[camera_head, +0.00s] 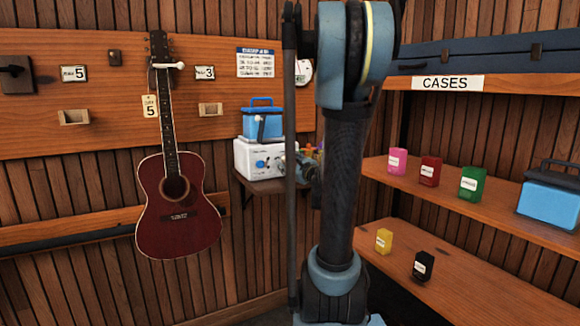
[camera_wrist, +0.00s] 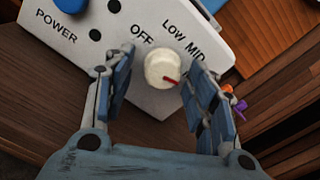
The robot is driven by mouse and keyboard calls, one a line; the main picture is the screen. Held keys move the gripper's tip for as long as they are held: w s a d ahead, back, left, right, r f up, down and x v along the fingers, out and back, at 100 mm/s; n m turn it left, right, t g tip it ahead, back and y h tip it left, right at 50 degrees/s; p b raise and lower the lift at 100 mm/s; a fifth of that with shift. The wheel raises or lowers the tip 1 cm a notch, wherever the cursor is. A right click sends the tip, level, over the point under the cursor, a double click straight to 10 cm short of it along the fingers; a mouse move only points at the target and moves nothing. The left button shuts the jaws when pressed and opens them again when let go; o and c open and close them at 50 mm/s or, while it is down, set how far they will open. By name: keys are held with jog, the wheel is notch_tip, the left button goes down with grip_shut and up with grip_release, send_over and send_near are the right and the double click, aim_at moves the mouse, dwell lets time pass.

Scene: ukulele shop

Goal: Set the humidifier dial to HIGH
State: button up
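The white humidifier (camera_head: 244,157) stands on a small wall shelf, beside my gripper (camera_head: 287,163) in the head view. In the wrist view its white panel (camera_wrist: 195,20) fills the top. The round white dial (camera_wrist: 160,66) has a red pointer mark directed to the lower right, past the MID label. OFF, LOW and MID are readable; the area beyond MID is partly hidden by my right finger, and HIGH is not readable. My gripper (camera_wrist: 161,67) is open, one finger on each side of the dial, with a visible gap on the left. Contact on the right is unclear.
A blue POWER button (camera_wrist: 71,4) is at the panel's upper left. A blue box with a handle (camera_head: 262,122) sits on top of the humidifier. Small colourful items (camera_wrist: 238,103) lie just right of my fingers. A red guitar (camera_head: 178,205) hangs to the left.

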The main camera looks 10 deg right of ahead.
jog(key=shift+s+d, duration=0.1)
jog(key=v, duration=1.1)
jog(key=shift+s, duration=0.25)
dwell(0.4)
jog(key=s+a+f+n+g, duration=1.05)
jog(key=f+n, duration=0.35)
jog(key=n, duration=0.2)
jog(key=s+d+f+n+g+h, duration=0.2)
jog(key=s+d+f+n, duration=0.1)
jog(key=s+n, duration=0.2)
jog(key=s+d+f+n+g+h, duration=0.2)
jog(key=s+d+f+n+h, duration=0.1)
jog(key=s, duration=0.5)
jog(key=d+n, duration=0.1)
jog(key=n, duration=0.1)
jog(key=shift+s+f+n+h, duration=0.2)
jog(key=shift+s+n+h, duration=0.1)
jog(key=shift+n, duration=0.1)
